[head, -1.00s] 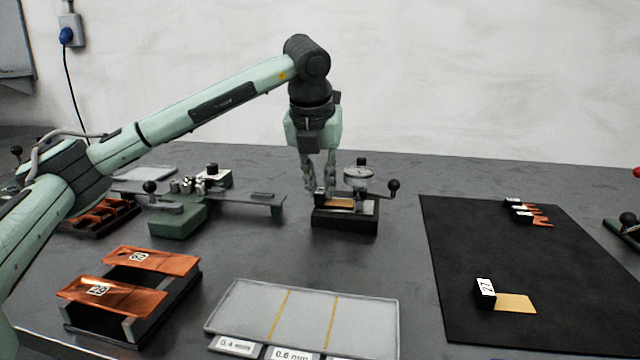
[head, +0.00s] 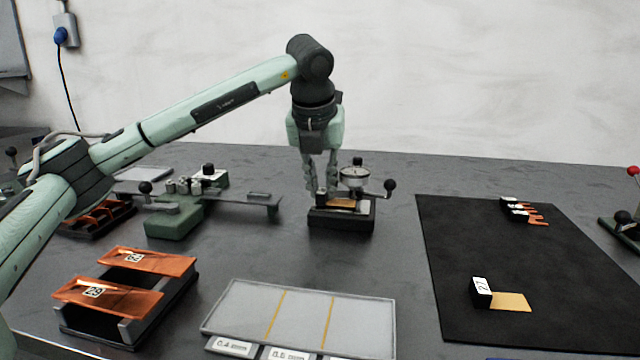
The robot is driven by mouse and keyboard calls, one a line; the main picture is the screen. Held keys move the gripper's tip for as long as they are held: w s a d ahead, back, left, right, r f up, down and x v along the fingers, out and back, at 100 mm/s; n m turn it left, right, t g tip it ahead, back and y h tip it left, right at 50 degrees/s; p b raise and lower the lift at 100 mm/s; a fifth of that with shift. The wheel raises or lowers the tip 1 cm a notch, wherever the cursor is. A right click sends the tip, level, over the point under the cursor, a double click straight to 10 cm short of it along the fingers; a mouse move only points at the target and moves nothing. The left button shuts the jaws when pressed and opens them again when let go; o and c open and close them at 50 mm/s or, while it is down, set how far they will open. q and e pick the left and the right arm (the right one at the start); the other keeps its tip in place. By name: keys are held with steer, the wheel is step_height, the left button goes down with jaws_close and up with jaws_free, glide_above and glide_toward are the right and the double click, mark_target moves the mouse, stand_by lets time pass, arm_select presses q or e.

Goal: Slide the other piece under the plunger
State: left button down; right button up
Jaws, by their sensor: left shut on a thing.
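The dial gauge (head: 355,177) stands on a black base (head: 341,219) near the middle of the table, with a black ball lever on its right. My left gripper (head: 321,185) points down at the gauge's left side, shut on a small brass-coloured piece (head: 341,204). The piece lies low over the base, below and left of the dial. The plunger tip is too small and hidden to make out, so I cannot tell whether the piece is under it. Another brass piece (head: 511,301) with a black block tagged 27 lies on the black mat (head: 560,270). My right gripper is out of view.
A copper-sheet rack (head: 125,335) stands front left. A grey sectioned tray (head: 360,320) lies front centre. A green-based device (head: 175,222) is left of the gauge. The table right of the gauge is clear.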

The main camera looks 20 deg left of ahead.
mark_target(327, 202)
arm_select(q)
steer(key=shift+w+d, duration=0.1)
steer(key=shift+d, duration=0.3)
stand_by(0.4)
steer(key=c, duration=1.8)
jaws_free()
steer(key=shift+c, duration=0.2)
steer(key=shift+d+r, duration=0.1)
steer(key=shift+r, duration=0.05)
steer(key=shift+r+p, duration=0.9)
steer(key=shift+r, duration=0.6)
steer(key=o, duration=0.6)
steer(key=shift+d, duration=0.1)
steer(key=shift+f, duration=0.1)
